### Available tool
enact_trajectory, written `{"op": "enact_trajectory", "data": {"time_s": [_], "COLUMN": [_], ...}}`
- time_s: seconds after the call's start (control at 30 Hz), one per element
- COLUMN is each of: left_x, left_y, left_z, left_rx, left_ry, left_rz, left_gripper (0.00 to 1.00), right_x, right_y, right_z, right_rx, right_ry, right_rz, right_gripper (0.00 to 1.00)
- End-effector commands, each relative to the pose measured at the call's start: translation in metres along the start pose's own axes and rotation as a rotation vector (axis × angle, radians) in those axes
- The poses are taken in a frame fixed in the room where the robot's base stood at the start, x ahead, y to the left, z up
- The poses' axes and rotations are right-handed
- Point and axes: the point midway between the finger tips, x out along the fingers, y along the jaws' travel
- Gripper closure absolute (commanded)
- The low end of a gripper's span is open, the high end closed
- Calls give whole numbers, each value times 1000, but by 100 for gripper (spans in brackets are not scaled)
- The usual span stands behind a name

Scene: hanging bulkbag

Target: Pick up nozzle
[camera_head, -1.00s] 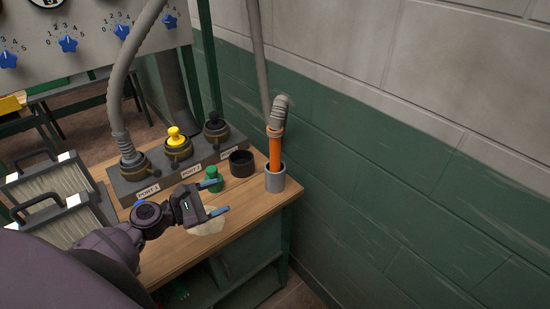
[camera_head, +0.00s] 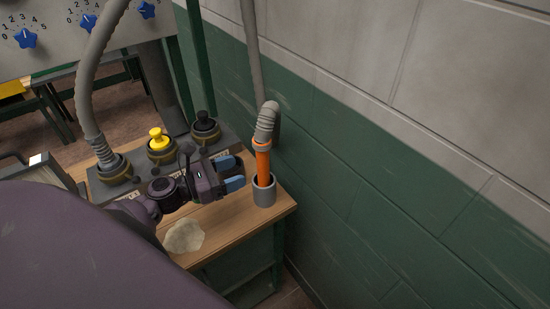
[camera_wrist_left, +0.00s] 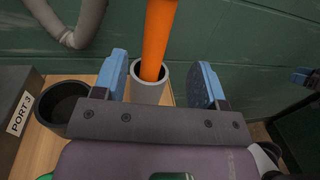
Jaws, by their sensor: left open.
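The nozzle (camera_head: 263,165) is an orange tube with a ribbed grey hose at its top. It stands upright in a grey cup (camera_head: 264,190) near the right corner of the wooden bench. My left gripper (camera_head: 232,173) is open and empty, just left of the nozzle, with its blue fingertips pointing at it. In the left wrist view the orange tube (camera_wrist_left: 157,38) and grey cup (camera_wrist_left: 147,90) appear between the two spread fingers, slightly nearer the left one. No contact shows.
A port block (camera_head: 160,160) with black and yellow caps stands behind the gripper. A black cup (camera_wrist_left: 62,103) is beside "PORT 3" in the left wrist view. A pale patch (camera_head: 184,236) lies on the bench. The green wall (camera_head: 340,170) is close behind the nozzle.

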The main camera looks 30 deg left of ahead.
Motion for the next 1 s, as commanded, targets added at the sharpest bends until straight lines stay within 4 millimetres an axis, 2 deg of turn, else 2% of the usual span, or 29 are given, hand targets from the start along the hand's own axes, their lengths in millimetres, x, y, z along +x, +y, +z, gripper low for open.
{"op": "enact_trajectory", "data": {"time_s": [0.4, 0.67, 1.0], "left_x": [48, 64, 104], "left_y": [0, 2, 6], "left_z": [1, 2, 3], "left_rx": [0, 0, 1], "left_ry": [-1, 0, 0], "left_rz": [-1, -1, -1], "left_gripper": [34, 34, 34], "right_x": [-10, -10, -11], "right_y": [1, 1, 2], "right_z": [13, 5, -6], "right_rx": [6, 4, 1], "right_ry": [-42, -30, -19], "right_rz": [4, 3, 2], "right_gripper": [32, 32, 32]}}
